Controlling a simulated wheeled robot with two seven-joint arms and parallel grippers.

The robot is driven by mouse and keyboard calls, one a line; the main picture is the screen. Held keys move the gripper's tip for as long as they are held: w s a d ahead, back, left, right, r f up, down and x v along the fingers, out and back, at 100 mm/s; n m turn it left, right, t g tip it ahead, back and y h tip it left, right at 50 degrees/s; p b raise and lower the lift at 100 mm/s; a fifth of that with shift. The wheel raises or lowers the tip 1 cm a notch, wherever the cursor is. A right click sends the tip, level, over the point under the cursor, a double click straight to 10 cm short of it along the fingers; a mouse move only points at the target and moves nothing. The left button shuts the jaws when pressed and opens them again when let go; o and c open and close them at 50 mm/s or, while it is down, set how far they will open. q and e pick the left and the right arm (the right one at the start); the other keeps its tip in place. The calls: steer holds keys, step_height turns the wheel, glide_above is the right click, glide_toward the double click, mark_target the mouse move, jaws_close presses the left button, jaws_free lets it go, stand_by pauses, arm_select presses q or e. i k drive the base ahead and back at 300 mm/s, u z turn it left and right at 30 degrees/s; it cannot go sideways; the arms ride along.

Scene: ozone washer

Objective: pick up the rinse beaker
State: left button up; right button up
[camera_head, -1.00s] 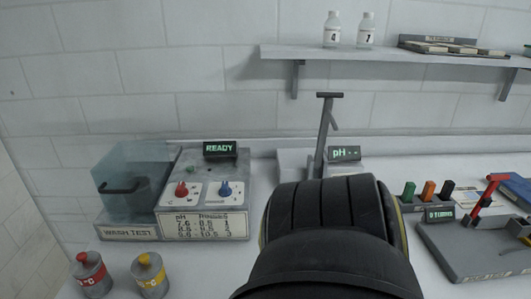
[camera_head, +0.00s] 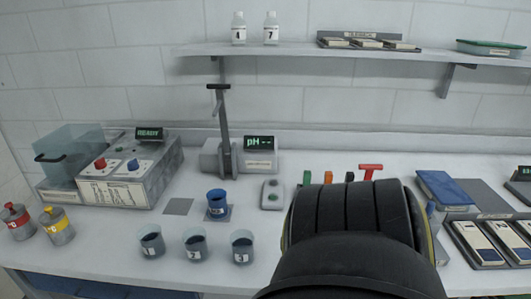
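A blue-rimmed beaker (camera_head: 217,202) stands upright on a small dark square pad, in front of the pH stand in the head view. Three grey beakers with dark contents stand in a row in front of it: beaker 1 (camera_head: 151,241), beaker 2 (camera_head: 195,245) and beaker 3 (camera_head: 241,246). I cannot read a "rinse" label on any of them; the blue one has a label too small to read. A large black link of my arm fills the lower middle right. Neither of my grippers shows.
The pH meter (camera_head: 259,143) and its stand (camera_head: 223,130) are behind the blue beaker. The wash tester (camera_head: 130,172), a red can (camera_head: 16,221) and a yellow can (camera_head: 57,226) are at left. A blue book (camera_head: 445,188) and trays are at right. An empty grey pad (camera_head: 178,206) lies beside the beaker.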

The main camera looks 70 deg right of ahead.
mark_target(218, 204)
steer(key=k, duration=0.4)
steer(key=z, duration=0.75)
